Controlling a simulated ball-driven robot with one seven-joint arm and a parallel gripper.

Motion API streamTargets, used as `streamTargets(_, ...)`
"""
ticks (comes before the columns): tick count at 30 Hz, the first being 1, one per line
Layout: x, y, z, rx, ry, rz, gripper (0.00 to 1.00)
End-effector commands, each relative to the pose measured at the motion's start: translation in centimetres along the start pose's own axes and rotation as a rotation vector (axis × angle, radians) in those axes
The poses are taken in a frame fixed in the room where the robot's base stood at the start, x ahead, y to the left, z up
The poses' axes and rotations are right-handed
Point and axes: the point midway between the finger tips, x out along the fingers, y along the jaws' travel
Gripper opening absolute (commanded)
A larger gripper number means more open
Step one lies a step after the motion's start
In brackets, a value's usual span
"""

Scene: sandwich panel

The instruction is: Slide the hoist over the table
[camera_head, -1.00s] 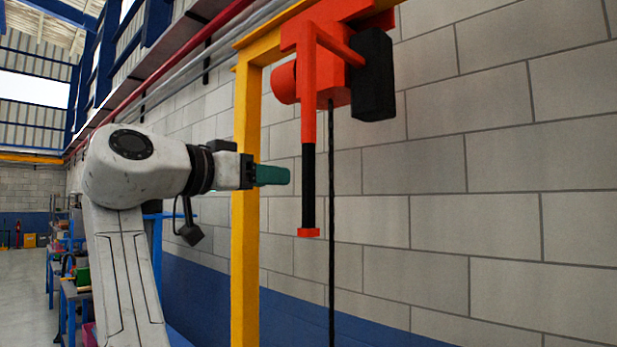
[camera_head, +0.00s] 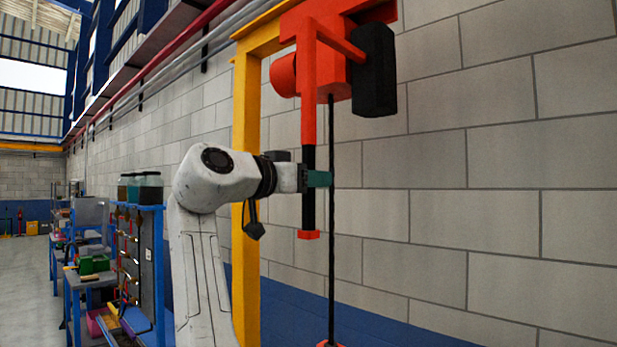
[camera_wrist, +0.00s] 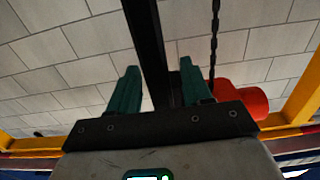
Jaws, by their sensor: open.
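The hoist (camera_head: 325,75) is an orange-red body with a black box on its right, hanging from a yellow beam. A red arm drops from it to a black grip bar (camera_head: 308,210) with a red end cap. My gripper (camera_head: 318,178) is level with the black bar; its green fingers show just right of it. In the wrist view my gripper (camera_wrist: 160,80) is open, with the black bar (camera_wrist: 146,35) running between its two green fingers. I see no clear grip on it. Grey-topped blue tables (camera_head: 85,277) stand at the far left; which one is meant is unclear.
A yellow post (camera_head: 246,120) stands close behind my arm. A dark chain (camera_head: 331,265) hangs right of the bar, with a red piece at its bottom. A blue rack (camera_head: 150,225) with jars stands left of my arm. The block wall fills the right.

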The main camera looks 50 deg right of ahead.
Motion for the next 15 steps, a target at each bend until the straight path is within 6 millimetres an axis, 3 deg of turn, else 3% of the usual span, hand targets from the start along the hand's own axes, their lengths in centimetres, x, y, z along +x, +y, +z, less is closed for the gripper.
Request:
streamTargets(5,0.00,0.00,0.03,0.000,0.000,0.000,0.47)
streamTargets(15,-0.03,-0.02,0.02,0.000,0.000,0.000,0.14)
